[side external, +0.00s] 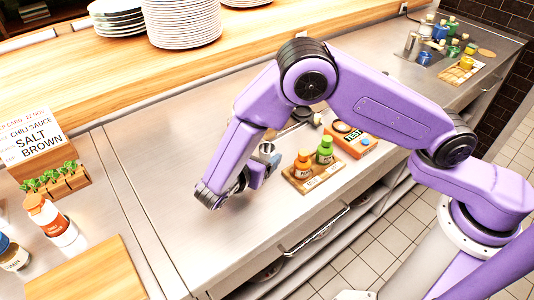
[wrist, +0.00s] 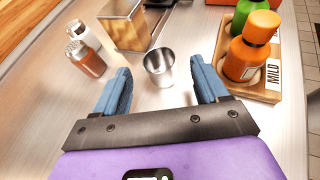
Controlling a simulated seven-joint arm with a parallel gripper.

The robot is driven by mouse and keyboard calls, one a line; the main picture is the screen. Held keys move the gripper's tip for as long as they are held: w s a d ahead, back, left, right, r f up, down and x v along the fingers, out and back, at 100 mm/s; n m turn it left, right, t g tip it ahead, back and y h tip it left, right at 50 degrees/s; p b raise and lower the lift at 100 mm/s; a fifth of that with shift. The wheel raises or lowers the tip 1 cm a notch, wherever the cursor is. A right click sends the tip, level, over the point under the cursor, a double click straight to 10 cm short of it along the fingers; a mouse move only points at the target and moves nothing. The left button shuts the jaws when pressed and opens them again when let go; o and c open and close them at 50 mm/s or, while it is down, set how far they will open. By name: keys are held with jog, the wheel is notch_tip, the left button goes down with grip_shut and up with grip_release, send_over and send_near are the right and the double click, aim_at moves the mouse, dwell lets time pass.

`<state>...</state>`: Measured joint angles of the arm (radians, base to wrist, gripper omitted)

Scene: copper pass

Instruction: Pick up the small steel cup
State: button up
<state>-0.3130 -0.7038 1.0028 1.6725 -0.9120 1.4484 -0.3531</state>
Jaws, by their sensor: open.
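The small steel cup (wrist: 158,66) stands upright on the steel counter in the wrist view, just past my fingertips and roughly centred between them. In the side view the cup (side external: 267,147) shows as a small bright shape just beyond my gripper. My gripper (wrist: 161,82) is open, with a blue finger on each side and nothing between them. In the side view my gripper (side external: 252,177) is low over the counter, partly hidden by my own arm.
A wooden tray (side external: 326,170) with an orange and a green bottle stands close right of the cup. In the wrist view, two shakers (wrist: 88,58) stand left and a metal-sided box (wrist: 125,25) behind. Counter (side external: 150,170) left of my gripper is clear.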

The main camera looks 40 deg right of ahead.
aim_at(270, 147)
jog(key=shift+x, duration=2.25)
jog(key=shift+r, duration=0.1)
jog(key=c, duration=1.1)
jog(key=shift+o, duration=0.2)
